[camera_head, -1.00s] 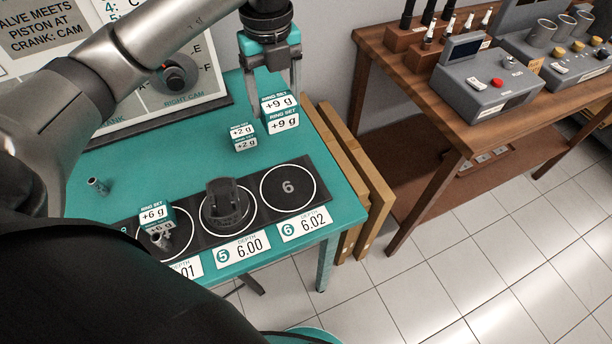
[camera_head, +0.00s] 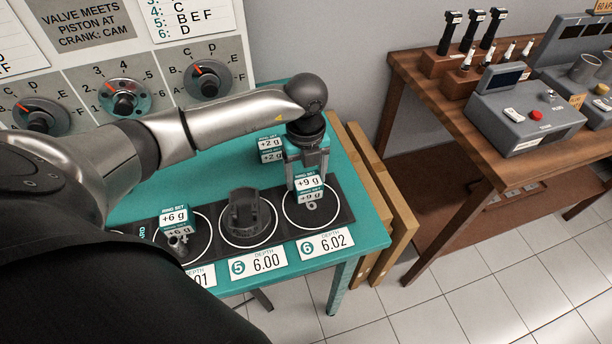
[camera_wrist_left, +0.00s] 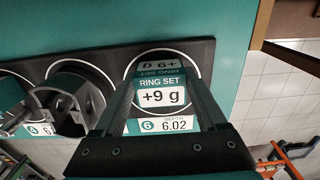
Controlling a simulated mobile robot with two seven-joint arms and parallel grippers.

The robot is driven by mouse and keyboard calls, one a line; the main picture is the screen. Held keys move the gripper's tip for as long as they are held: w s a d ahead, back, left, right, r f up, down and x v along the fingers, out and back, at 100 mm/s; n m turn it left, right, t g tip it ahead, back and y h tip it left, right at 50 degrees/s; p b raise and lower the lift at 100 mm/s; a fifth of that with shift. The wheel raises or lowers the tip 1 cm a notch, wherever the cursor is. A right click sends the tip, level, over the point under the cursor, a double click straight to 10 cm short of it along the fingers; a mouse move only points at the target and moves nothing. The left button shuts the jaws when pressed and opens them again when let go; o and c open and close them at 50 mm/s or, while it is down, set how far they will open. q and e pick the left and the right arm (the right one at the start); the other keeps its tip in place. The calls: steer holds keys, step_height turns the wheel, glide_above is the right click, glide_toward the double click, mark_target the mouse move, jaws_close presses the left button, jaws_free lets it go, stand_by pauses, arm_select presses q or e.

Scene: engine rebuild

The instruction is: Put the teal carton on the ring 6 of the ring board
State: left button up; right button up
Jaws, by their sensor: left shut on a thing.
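The teal carton (camera_head: 309,187) is a small box with white "+9 g" labels. It is over ring 6 of the ring board, within the white circle (camera_head: 287,212), and I cannot tell whether it touches the board. My left gripper (camera_head: 308,180) comes down from above and is shut on the carton. In the left wrist view the carton (camera_wrist_left: 163,94) sits between my fingers, in front of the ring board (camera_wrist_left: 203,52), and hides part of ring 6. The "6 / 6.02" depth card (camera_head: 325,243) lies in front of the ring. My right gripper is not in view.
A dark piston (camera_head: 246,212) stands on ring 5. A "+6 g" carton (camera_head: 175,221) stands on the ring to its left with a small metal part. A "+2 g" carton (camera_head: 270,150) stands behind the board. The table's right edge is close to ring 6.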

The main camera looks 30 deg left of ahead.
mark_target(306, 176)
arm_select(q)
steer(key=shift+f, duration=0.25)
steer(key=o, duration=1.3)
steer(key=shift+r, duration=0.1)
step_height(306, 176, up, 12)
steer(key=shift+r+p, duration=0.1)
steer(key=shift+p, duration=0.45)
